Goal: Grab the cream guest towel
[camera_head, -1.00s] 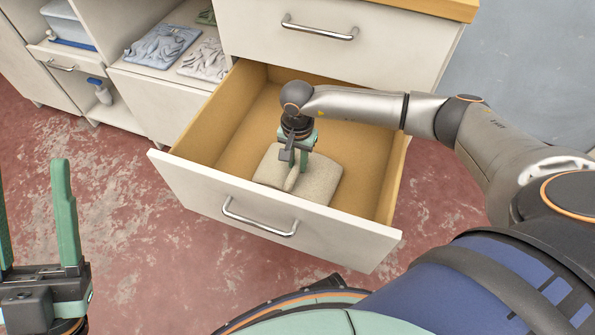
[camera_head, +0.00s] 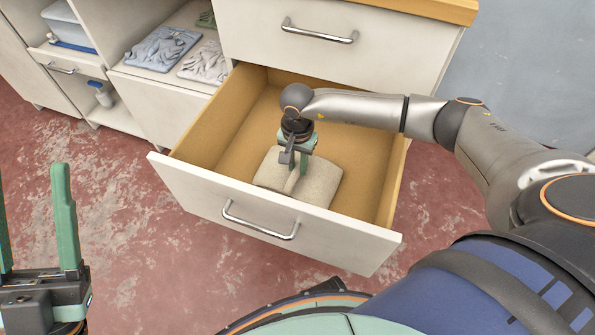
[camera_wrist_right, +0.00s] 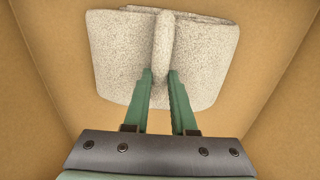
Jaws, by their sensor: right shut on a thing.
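The cream guest towel (camera_head: 318,184) lies folded on the bottom of the open drawer (camera_head: 270,215). It also shows in the right wrist view (camera_wrist_right: 205,55), with a ridge of cloth raised along its middle. My right gripper (camera_head: 297,172) points down into the drawer, and in the right wrist view its green fingers (camera_wrist_right: 160,76) are shut on that ridge. The rest of the towel looks to lie on the drawer floor. My left gripper (camera_head: 35,215) is at the left edge of the head view, its green fingers apart and nothing between them, away from the drawer.
The drawer's side walls and front panel with its metal handle (camera_head: 258,222) surround the towel. A closed drawer (camera_head: 340,60) is above. Reddish floor (camera_head: 120,205) is clear at the left.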

